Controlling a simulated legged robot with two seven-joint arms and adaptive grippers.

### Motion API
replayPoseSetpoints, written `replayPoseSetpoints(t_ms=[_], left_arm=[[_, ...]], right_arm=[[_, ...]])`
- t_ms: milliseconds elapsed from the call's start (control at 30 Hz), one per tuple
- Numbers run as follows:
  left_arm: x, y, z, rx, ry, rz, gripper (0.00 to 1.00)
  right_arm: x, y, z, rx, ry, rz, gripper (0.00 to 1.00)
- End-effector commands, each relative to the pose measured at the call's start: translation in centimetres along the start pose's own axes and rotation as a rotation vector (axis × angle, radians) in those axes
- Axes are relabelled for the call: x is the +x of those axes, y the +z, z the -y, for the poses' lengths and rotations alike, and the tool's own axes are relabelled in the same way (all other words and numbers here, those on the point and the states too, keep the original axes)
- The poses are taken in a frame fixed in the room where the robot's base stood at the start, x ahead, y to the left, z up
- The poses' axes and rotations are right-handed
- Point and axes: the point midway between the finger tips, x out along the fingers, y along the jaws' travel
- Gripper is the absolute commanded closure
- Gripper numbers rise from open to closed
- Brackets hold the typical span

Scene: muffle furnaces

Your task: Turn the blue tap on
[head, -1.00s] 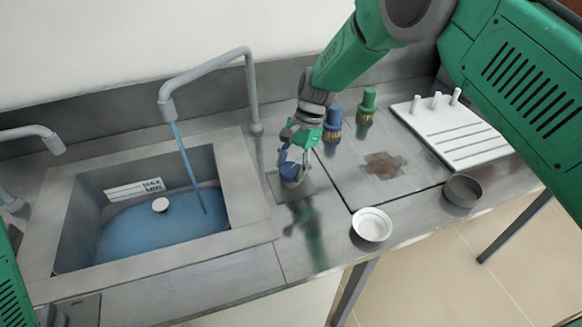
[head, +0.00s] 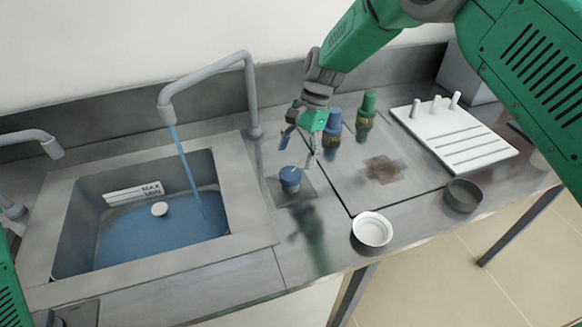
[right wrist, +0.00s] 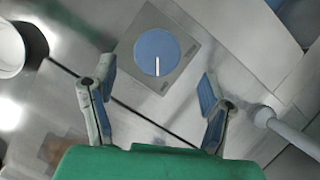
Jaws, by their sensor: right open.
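The blue tap (head: 290,178) is a round blue knob on a square metal plate, to the right of the sink. Blue water (head: 188,175) runs from the grey spout (head: 168,108) into the sink. My left gripper is not in view.
The sink (head: 150,262) holds blue water, a small white disc and a MAX/MIN label. A blue-topped fitting (head: 333,122) and a green-topped one (head: 367,108) stand behind right. A white bowl (head: 372,230), a dark bowl (head: 463,195) and a white rack (head: 470,150) are at right.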

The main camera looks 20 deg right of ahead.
Motion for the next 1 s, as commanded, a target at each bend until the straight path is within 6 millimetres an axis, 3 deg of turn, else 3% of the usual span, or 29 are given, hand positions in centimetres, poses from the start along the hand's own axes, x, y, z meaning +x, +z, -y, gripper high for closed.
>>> replayPoseSetpoints(t_ms=[100, 333, 867, 1000], left_arm=[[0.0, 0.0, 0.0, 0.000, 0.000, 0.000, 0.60], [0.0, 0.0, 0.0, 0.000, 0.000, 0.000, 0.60], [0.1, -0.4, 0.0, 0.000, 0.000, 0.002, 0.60], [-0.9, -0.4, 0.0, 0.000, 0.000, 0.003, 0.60]], right_arm=[[-2.7, 0.0, 0.1, 0.000, -0.002, 0.000, 0.30], [-5.9, -0.1, 0.2, -0.001, 0.001, 0.000, 0.30], [-6.5, -0.1, 0.1, 0.000, 0.002, 0.001, 0.30], [-7.5, 0.3, 0.1, 0.000, 0.002, 0.001, 0.30]])
